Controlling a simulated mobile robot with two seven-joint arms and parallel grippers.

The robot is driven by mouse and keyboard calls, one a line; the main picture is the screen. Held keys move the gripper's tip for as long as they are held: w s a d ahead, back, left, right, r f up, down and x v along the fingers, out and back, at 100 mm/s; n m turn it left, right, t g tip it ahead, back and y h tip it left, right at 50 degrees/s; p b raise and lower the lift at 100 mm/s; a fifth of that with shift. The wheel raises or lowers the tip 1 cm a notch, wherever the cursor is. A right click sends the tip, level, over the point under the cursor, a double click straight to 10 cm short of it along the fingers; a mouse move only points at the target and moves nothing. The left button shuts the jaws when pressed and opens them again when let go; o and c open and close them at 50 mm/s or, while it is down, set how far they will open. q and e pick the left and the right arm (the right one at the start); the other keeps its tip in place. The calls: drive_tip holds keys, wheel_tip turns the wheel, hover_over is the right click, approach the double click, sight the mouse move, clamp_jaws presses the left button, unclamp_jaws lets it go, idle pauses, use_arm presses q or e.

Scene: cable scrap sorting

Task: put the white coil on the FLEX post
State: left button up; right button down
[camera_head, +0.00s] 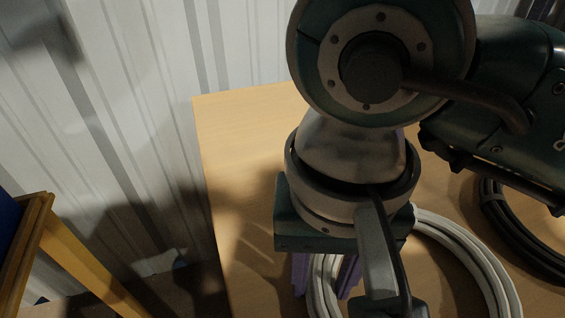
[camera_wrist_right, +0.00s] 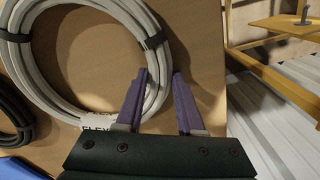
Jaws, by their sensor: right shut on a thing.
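The white coil (camera_head: 463,242) lies on the wooden table, partly hidden behind my right arm. In the right wrist view it is a thick ring (camera_wrist_right: 103,8) with dark ties. My right gripper (camera_head: 325,282) points down at the coil's left side, its purple fingers on either side of the strands. In the right wrist view the gripper (camera_wrist_right: 160,76) is shut on the coil's edge. A white label reading FLEX (camera_wrist_right: 96,124) shows at the coil's near edge. A dark upright post (camera_wrist_right: 304,13) stands on a wooden board; I cannot read which post it is. My left gripper is out of view.
A black coil (camera_head: 513,235) lies on the table (camera_head: 235,135) to the right of the white one. A wooden stand (camera_head: 70,250) with a blue item (camera_head: 8,215) is at the left, across a gap. A corrugated wall (camera_head: 120,110) is behind.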

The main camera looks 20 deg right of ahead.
drive_tip(key=shift+s, duration=0.1)
drive_tip(key=shift+f, duration=0.1)
drive_tip(key=c, duration=0.5)
unclamp_jaws()
drive_tip(key=shift+r, duration=0.55)
wheel_tip(320, 180, up, 11)
drive_tip(key=shift+r+p, duration=0.15)
drive_tip(key=shift+p, duration=1)
